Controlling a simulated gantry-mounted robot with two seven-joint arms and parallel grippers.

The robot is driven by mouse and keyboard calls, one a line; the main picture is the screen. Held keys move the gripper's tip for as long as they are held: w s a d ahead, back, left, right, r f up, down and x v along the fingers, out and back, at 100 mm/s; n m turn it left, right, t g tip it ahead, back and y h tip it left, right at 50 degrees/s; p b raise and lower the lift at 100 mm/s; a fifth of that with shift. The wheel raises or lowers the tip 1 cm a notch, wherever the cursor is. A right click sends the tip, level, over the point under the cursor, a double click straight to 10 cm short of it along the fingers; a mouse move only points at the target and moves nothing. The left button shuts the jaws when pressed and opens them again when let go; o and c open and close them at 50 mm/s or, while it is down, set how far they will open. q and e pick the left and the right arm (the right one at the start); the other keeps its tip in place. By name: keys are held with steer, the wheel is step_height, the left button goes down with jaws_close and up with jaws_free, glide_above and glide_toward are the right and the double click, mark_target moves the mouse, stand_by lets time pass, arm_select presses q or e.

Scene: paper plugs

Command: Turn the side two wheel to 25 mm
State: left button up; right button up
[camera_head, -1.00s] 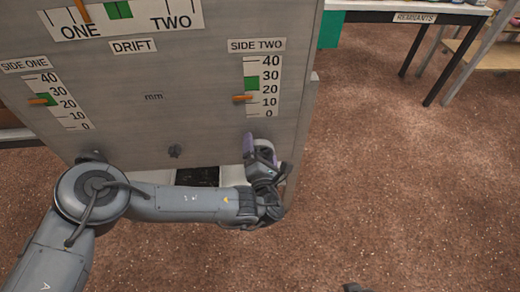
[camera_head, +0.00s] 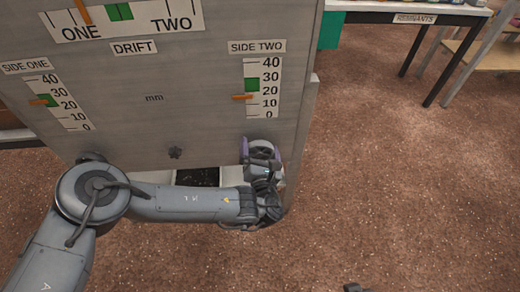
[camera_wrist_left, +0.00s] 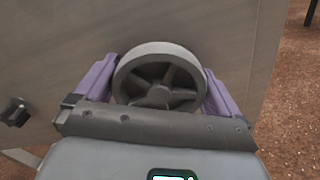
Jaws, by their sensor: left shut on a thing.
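The side two wheel (camera_wrist_left: 160,80) is a grey spoked handwheel low on the panel's right side. It also shows in the head view (camera_head: 262,146). My left gripper (camera_wrist_left: 160,88) has its purple fingers on either side of the rim and is shut on the wheel. The side two scale (camera_head: 261,88) runs from 0 to 40 with a green band between 20 and 30. Its orange pointer (camera_head: 243,97) stands below the band, at roughly 15.
The side one scale (camera_head: 58,102) has its pointer near its green band. The drift scale (camera_head: 122,16) is at the top. A dark knob (camera_head: 175,152) sits left of the wheel. A table (camera_head: 400,12) stands at the back right. The brown floor on the right is clear.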

arm_select(q)
steer(key=n, duration=0.3)
steer(key=shift+a+n, duration=0.1)
steer(key=shift+n, duration=0.3)
steer(key=n, duration=0.3)
steer(key=shift+n, duration=0.3)
steer(key=n, duration=0.3)
steer(key=shift+a+n, duration=0.1)
steer(key=shift+n, duration=0.3)
steer(key=n, duration=0.7)
steer(key=shift+a+f, duration=0.1)
steer(key=n, duration=0.3)
steer(key=shift+n, duration=0.4)
steer(key=n, duration=0.3)
steer(key=shift+f+n, duration=0.15)
steer(key=shift+n, duration=1.95)
